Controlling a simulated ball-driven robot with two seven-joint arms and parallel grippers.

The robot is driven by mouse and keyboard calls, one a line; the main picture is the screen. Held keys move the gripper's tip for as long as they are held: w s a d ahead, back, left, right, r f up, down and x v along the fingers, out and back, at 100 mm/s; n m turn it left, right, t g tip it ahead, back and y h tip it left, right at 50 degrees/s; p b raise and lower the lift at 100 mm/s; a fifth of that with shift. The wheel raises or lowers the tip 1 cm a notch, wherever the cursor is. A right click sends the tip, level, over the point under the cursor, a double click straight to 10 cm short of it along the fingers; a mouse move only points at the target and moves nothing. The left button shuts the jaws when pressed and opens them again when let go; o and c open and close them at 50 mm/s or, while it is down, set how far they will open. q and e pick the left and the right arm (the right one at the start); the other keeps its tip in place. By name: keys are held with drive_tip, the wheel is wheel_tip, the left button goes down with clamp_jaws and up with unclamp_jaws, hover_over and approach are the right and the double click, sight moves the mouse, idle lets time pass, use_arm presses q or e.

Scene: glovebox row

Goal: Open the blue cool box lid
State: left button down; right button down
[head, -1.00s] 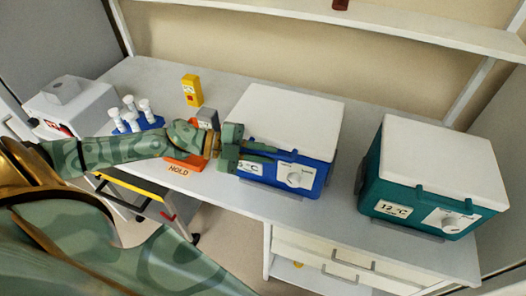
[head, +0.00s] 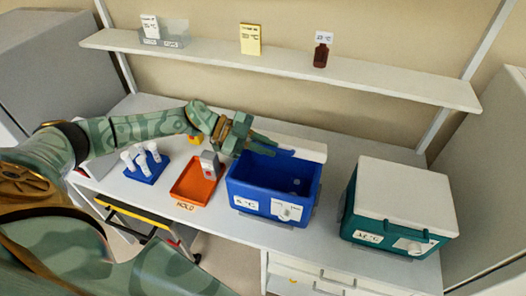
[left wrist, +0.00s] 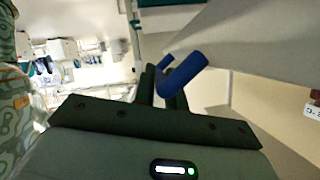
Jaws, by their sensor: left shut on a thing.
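The blue cool box (head: 262,202) stands on the bench with a temperature label and a white dial on its front. Its white lid (head: 300,148) is swung up at the back, and the dark blue inside shows. My left gripper (head: 262,145) is at the raised lid, above the box's back left. In the left wrist view the gripper (left wrist: 170,95) is shut on the lid's blue handle (left wrist: 185,76), with the pale lid (left wrist: 250,40) beyond. My right gripper is not in view.
A teal cool box (head: 385,215) with a closed white lid stands to the right. An orange tray (head: 190,190) and a blue rack of white-capped tubes (head: 146,172) are to the left. A shelf (head: 290,65) with small items runs above the bench.

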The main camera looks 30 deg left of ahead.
use_arm(q)
drive_tip(key=shift+w+a+r, duration=0.1)
drive_tip(key=shift+w+r, duration=0.25)
drive_tip(key=shift+r, duration=0.05)
drive_tip(key=c, duration=1.5)
unclamp_jaws()
drive_tip(key=shift+o, duration=0.2)
drive_tip(key=shift+a, duration=0.1)
drive_tip(key=b+v, duration=0.4)
drive_tip(key=v, duration=1.2)
drive_tip(key=shift+w+a, duration=0.15)
